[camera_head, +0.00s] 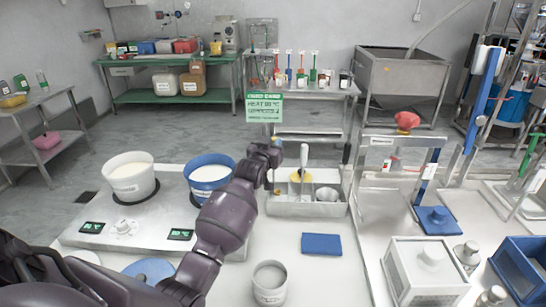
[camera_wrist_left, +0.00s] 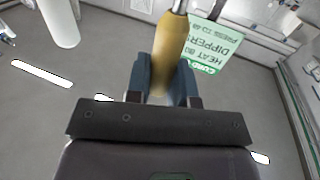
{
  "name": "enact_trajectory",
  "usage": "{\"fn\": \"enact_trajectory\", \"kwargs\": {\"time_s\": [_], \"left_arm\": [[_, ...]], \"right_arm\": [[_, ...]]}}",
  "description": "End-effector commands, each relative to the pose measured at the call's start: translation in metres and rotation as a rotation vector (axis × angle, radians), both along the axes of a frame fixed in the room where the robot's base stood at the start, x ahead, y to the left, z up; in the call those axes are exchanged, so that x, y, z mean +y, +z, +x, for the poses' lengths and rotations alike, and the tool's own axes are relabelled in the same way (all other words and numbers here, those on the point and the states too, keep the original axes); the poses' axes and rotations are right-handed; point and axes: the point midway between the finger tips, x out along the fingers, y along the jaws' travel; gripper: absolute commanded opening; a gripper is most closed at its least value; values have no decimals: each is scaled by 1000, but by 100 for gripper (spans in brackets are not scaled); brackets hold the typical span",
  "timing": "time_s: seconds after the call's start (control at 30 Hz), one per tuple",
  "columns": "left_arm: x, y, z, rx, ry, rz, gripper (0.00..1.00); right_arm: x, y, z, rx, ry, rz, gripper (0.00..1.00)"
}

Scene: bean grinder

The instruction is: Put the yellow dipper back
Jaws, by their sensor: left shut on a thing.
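My left gripper (camera_head: 272,157) is in the middle of the head view, above the left end of a grey metal tray with compartments (camera_head: 322,209). In the left wrist view the gripper (camera_wrist_left: 163,90) is shut on the yellow handle of the dipper (camera_wrist_left: 170,50), with a metal shaft beyond it. In the head view the gripper mostly hides the dipper; a small yellowish part (camera_head: 277,191) shows below the fingers. I cannot tell whether it touches the tray. My right gripper is not in view.
The tray also holds a pale upright handle (camera_head: 304,156), a yellow round piece (camera_head: 296,177) and a metal cup (camera_head: 327,194). A white pot (camera_head: 131,188) and a blue pot (camera_head: 205,188) stand on the hot plate at left. A grey cup (camera_head: 269,291) and blue mat (camera_head: 321,244) lie in front.

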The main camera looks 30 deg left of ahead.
Motion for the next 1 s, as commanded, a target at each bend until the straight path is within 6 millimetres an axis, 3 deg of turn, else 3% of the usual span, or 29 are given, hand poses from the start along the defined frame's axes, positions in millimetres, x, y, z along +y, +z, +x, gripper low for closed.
{"fn": "enact_trajectory", "kwargs": {"time_s": [0.3, 0.7, 0.73, 0.8, 0.9, 1.0], "left_arm": [[0, -39, 0, 3, 0, 0, 0], [0, -43, 0, 1, 0, 1, 0], [0, -43, 0, 1, 0, 1, 25], [0, -42, 0, 1, 0, 0, 36], [0, -42, 0, 2, 0, 0, 47], [0, -42, 0, 2, 0, 0, 47]], "right_arm": [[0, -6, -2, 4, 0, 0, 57], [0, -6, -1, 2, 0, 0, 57], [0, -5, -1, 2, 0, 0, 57], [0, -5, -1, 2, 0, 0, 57], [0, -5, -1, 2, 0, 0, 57], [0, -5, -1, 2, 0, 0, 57]]}}
